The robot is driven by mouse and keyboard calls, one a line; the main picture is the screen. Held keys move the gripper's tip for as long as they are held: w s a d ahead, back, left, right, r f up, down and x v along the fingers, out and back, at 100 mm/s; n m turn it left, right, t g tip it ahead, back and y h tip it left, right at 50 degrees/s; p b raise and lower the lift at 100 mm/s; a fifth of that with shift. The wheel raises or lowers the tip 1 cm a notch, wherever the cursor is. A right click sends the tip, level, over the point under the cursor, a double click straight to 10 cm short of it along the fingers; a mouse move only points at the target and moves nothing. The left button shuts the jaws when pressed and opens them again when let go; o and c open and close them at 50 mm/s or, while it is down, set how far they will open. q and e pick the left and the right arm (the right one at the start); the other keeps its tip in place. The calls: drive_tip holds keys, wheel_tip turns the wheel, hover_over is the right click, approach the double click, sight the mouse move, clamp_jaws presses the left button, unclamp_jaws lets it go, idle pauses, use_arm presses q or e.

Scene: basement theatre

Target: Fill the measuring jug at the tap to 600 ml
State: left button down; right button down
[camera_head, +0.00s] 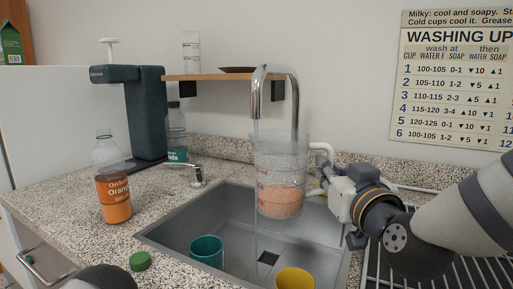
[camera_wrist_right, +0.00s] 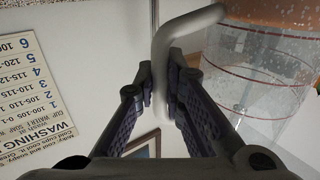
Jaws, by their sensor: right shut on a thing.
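The clear measuring jug (camera_head: 279,165) with red markings is held upright over the sink (camera_head: 215,222), beside the chrome tap (camera_head: 257,92). A thin water stream (camera_head: 256,235) falls from the tap along the jug's left edge and shows below it down to the sink. The jug's lower part looks pinkish orange; I cannot read the level. My right gripper (camera_head: 335,186) is shut on the jug's white handle (camera_head: 322,150). In the right wrist view the fingers (camera_wrist_right: 162,85) close around the handle (camera_wrist_right: 185,30), with the jug (camera_wrist_right: 262,75) at right. My left gripper is not in view.
A teal cup (camera_head: 207,250) and a yellow cup (camera_head: 295,279) are in the sink. An orange drink bottle (camera_head: 113,185), green cap (camera_head: 140,261), small chrome lever (camera_head: 183,170) and dark dispenser (camera_head: 147,120) stand on the counter at left. A drying rack (camera_head: 430,270) is at right.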

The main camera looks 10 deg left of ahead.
drive_tip(key=w+a, duration=0.4)
drive_tip(key=a, duration=0.1)
drive_tip(key=shift+a, duration=0.15)
drive_tip(key=shift+r, duration=0.15)
idle(7.2)
